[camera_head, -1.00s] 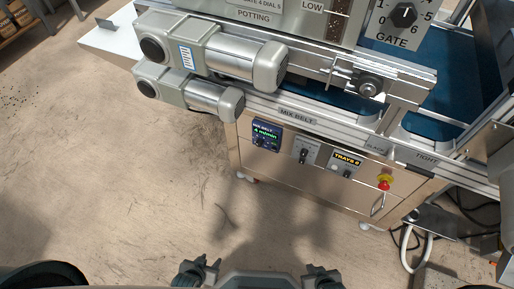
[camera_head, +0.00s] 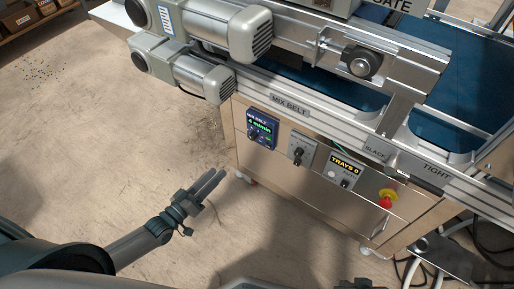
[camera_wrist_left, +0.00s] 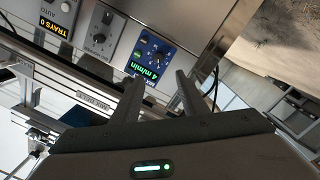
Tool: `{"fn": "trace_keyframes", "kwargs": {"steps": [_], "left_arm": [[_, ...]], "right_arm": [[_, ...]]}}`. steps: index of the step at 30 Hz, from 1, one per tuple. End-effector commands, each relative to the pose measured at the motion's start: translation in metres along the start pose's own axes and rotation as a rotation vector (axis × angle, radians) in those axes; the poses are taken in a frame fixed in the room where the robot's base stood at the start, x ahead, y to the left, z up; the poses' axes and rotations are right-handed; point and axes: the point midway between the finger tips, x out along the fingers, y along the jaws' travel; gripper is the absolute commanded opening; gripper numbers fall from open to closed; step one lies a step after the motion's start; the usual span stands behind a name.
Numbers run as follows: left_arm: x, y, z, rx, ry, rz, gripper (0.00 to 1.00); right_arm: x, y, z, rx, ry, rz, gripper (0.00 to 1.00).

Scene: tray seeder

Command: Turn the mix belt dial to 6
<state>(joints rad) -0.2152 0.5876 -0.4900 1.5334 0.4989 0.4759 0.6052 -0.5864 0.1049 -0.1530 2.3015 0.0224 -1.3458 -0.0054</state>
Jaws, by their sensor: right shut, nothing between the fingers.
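The blue mix belt module (camera_head: 262,128) is on the front of the machine cabinet. Its display reads 4 m/min, and its small dial (camera_head: 253,134) sits below the display; the pointer is too small to read. In the left wrist view the module (camera_wrist_left: 150,58) appears upside down beyond my fingers. My left gripper (camera_head: 218,178) is left of the cabinet, apart from the module. Its two fingers (camera_wrist_left: 158,92) are spread with nothing between them. My right gripper (camera_head: 361,284) shows only as a sliver at the bottom edge, shut.
Right of the module are a grey switch panel (camera_head: 300,150), a TRAYS counter panel (camera_head: 344,172) and a red emergency stop (camera_head: 386,202). The belt frame rail (camera_head: 330,119) runs above them. Cables lie on the floor at lower right.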

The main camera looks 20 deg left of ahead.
Motion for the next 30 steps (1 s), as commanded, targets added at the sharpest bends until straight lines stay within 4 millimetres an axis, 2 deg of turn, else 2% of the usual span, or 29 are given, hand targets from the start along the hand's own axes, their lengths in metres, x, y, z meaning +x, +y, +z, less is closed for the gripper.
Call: {"fn": "trace_keyframes", "kwargs": {"steps": [4, 17, 23, 30], "left_arm": [[0.000, 0.001, -0.006, -0.014, 0.013, 0.016, 0.40], [0.005, 0.002, -0.005, -0.013, 0.014, 0.015, 0.40], [0.022, 0.002, -0.005, -0.013, 0.014, 0.014, 0.40], [0.060, 0.003, -0.006, -0.013, 0.015, 0.015, 0.40]], "right_arm": [[-0.005, 0.000, 0.001, 0.000, -0.003, 0.000, 0.00], [-0.005, 0.000, 0.000, 0.000, -0.002, 0.000, 0.00], [-0.005, 0.000, 0.000, 0.000, 0.000, -0.001, 0.00], [-0.004, -0.001, -0.001, 0.000, 0.005, -0.003, 0.00]]}}
